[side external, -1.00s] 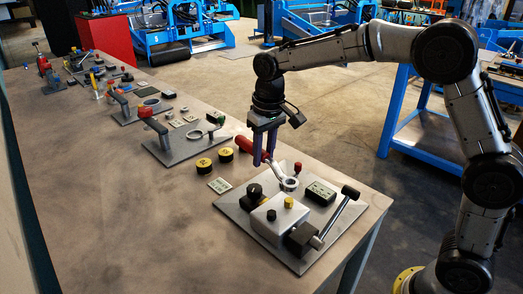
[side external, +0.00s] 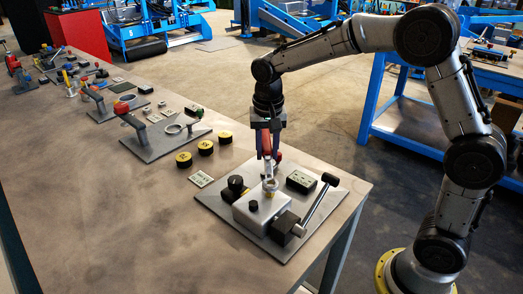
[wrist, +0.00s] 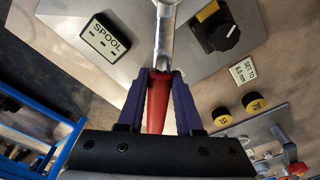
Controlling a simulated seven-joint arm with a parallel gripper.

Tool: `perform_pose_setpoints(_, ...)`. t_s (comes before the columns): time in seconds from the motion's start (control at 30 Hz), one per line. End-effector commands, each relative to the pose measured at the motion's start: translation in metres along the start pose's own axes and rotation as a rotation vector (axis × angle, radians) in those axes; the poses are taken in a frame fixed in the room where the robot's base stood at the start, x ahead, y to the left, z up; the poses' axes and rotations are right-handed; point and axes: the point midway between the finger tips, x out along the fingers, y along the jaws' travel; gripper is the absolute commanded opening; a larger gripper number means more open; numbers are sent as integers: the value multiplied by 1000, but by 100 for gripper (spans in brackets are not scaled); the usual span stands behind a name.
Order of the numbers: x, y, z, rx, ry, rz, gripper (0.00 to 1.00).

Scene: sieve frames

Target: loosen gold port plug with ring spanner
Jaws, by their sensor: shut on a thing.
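My gripper (side external: 267,157) is shut on the red handle of the ring spanner (wrist: 158,100). It points down over the back of the silver block (side external: 248,215). In the wrist view the spanner's silver shank runs up from the fingers and its ring end is cut off by the top edge. In the side view the ring end (side external: 270,183) is at the gold port plug (side external: 269,193), which is mostly covered. I cannot tell whether the ring is seated around the plug or just above it. A black plug (side external: 254,205) stands on the same block.
A lever with a black grip (side external: 331,179) rises at the right of the baseplate. The SPOOL box (side external: 301,181) and black dial (side external: 236,187) flank the block. A label plate (side external: 200,179) and yellow-topped discs (side external: 205,148) lie left. The front-left table is clear.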

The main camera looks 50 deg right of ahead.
Motion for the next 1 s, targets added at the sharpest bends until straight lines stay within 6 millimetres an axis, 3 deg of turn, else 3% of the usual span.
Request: perform_pose_setpoints(1.0,8,0,1,1,0,-1,0)
